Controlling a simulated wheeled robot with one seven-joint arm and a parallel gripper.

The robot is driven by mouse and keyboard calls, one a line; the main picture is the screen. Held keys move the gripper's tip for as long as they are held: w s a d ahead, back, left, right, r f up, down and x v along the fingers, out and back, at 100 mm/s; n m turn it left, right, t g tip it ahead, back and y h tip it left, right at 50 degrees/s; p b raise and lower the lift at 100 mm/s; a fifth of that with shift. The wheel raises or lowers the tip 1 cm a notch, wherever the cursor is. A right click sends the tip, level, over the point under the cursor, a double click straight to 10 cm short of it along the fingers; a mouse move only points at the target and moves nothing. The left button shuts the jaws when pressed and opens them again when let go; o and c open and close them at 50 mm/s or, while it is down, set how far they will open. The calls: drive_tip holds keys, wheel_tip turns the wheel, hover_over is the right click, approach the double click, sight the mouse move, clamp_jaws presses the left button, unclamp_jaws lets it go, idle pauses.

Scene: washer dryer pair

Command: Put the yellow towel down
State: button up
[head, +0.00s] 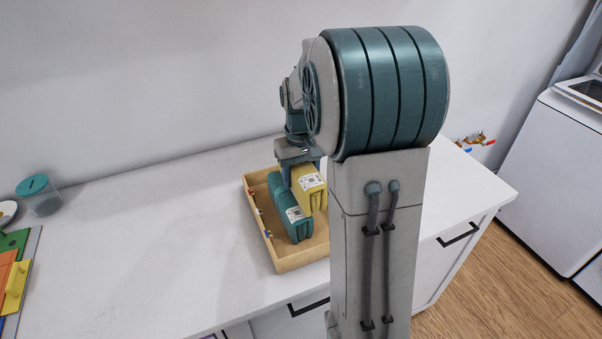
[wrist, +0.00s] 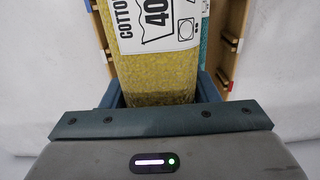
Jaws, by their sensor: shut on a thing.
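The yellow towel (head: 308,183) is a folded block with a white care label. In the head view it is in or just above the wooden tray (head: 289,263), beside a teal towel (head: 290,210). My gripper (head: 297,160) comes down on the yellow towel from above and is shut on it. In the wrist view the yellow towel (wrist: 158,70) sits between the fingers, its label reading "COTTO" and "40". A strip of the teal towel (wrist: 203,55) shows at its right. I cannot tell whether the yellow towel touches the tray floor.
The tray stands on a white counter (head: 150,250) against the wall. A teal-lidded jar (head: 40,198) and coloured items (head: 15,275) are at the left. A white washer or dryer (head: 550,170) stands at the right. The counter left of the tray is clear.

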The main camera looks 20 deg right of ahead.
drive_tip(key=shift+f, duration=0.3)
drive_tip(key=o, duration=1.2)
drive_tip(key=shift+r, duration=0.15)
wheel_tip(320, 180, up, 12)
drive_tip(key=shift+f, duration=0.1)
drive_tip(key=shift+s+a+r, duration=0.1)
drive_tip(key=shift+r, duration=0.15)
drive_tip(key=s+a+f+t, duration=0.1)
drive_tip(key=s+a+f, duration=0.1)
drive_tip(key=s, duration=0.4)
drive_tip(key=s+a+f+t, duration=0.1)
drive_tip(key=s+a+f, duration=0.2)
drive_tip(key=s, duration=0.3)
drive_tip(key=s+a+f+t, duration=0.1)
drive_tip(key=s+a+f, duration=0.1)
drive_tip(key=s+a, duration=0.2)
drive_tip(key=shift+s+a+f, duration=0.15)
drive_tip(key=shift+s+f, duration=0.05)
drive_tip(key=shift+s, duration=0.55)
drive_tip(key=shift+s+a+f, duration=0.15)
drive_tip(key=shift+s+f, duration=0.05)
drive_tip(key=shift+s, duration=0.55)
